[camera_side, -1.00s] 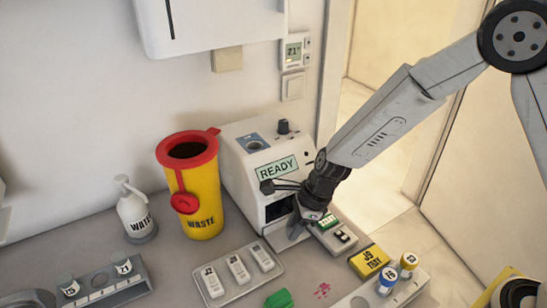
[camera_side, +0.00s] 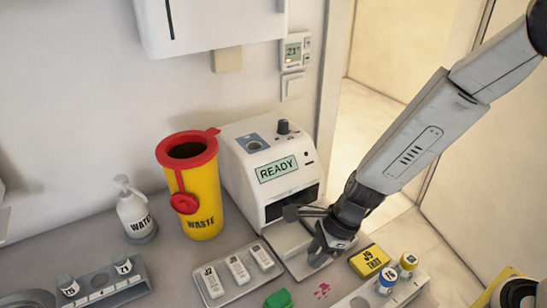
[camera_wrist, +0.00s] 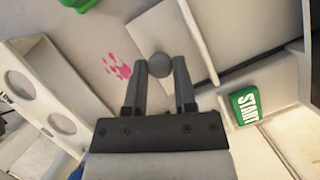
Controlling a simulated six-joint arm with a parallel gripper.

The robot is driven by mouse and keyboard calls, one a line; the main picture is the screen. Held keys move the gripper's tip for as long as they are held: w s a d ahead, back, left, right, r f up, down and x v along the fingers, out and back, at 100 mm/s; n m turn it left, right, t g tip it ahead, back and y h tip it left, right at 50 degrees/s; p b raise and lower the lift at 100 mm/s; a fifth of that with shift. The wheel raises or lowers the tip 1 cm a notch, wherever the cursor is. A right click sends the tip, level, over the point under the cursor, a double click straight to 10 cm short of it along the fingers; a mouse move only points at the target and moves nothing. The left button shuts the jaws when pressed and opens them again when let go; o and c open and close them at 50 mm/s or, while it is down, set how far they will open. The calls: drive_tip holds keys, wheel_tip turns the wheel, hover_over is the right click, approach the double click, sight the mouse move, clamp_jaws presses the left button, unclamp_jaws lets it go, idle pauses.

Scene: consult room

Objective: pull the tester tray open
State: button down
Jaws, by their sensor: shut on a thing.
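The tester (camera_side: 243,178) is a white machine with a READY screen (camera_side: 278,169) in the side view. Its front slot is dark and open, and the pale tray (camera_side: 287,238) sticks well out of it over the table. My gripper (camera_side: 322,248) is at the tray's front end, partly covering it. In the wrist view, my gripper's fingers (camera_wrist: 161,84) are closed around a round grey knob (camera_wrist: 159,65) at the tray's front edge. The tray's pale surface (camera_wrist: 235,32) lies beyond the knob there.
A yellow waste bin (camera_side: 202,205) with a red rim stands left of the tester. A small slide tray (camera_side: 219,296) and a green item (camera_side: 279,299) lie in front. A yellow box (camera_side: 369,261) and a vial rack are at right.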

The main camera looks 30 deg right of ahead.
drive_tip(key=shift+s+a, duration=0.1)
drive_tip(key=shift+s, duration=0.85)
drive_tip(key=shift+c, duration=2.1)
unclamp_jaws()
drive_tip(key=shift+r, duration=0.2)
drive_tip(key=v, duration=0.7)
drive_tip(key=shift+d+r, duration=0.2)
